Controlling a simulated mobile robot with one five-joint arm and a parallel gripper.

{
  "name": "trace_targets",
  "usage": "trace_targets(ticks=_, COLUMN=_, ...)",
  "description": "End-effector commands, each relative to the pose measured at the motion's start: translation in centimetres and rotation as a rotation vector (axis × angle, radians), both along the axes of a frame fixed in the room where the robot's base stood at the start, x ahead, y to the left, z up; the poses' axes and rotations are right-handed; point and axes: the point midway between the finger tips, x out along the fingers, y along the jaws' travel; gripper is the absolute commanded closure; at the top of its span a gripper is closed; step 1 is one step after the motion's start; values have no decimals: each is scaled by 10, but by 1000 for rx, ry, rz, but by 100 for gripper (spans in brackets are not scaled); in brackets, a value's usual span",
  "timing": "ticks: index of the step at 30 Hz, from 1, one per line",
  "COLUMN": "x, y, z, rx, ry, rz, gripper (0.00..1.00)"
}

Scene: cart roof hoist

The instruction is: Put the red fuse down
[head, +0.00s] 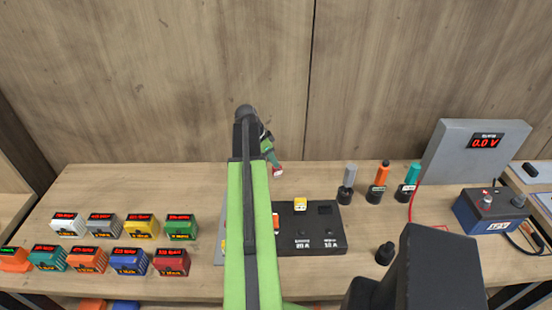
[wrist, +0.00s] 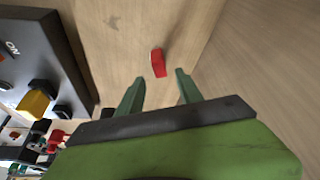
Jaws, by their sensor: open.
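The red fuse (wrist: 158,63) lies on the bare wooden bench top (wrist: 120,60) in the wrist view, just beyond and between my fingertips. My gripper (wrist: 160,80) is open, with a finger on either side and a visible gap to the fuse. In the head view the red fuse (head: 277,170) shows small near the back of the bench, just below my gripper (head: 272,156). My arm hides part of the bench there.
A black fuse box (head: 315,235) with a yellow fuse (head: 300,204) stands right of my arm. Capped tools (head: 377,182), a battery (head: 490,210) and a grey meter (head: 472,150) stand right. The back wall (head: 150,80) is close.

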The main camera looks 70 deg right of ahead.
Motion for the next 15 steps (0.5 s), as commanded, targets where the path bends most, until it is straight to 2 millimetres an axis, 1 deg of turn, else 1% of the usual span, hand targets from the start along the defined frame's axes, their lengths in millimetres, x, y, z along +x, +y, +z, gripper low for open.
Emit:
trace_targets(ticks=1, x=3, y=4, z=25, rx=0, ry=0, rz=1, gripper=57)
trace_targets(ticks=3, x=8, y=8, z=40, rx=-1, ry=-1, rz=0, gripper=57)
trace_targets(ticks=6, x=14, y=13, z=54, rx=0, ry=0, rz=1, gripper=57)
trace_targets(ticks=9, x=17, y=16, z=60, rx=-1, ry=-1, rz=0, gripper=57)
trace_targets(ticks=15, x=17, y=17, z=58, rx=0, ry=0, rz=-1, gripper=57)
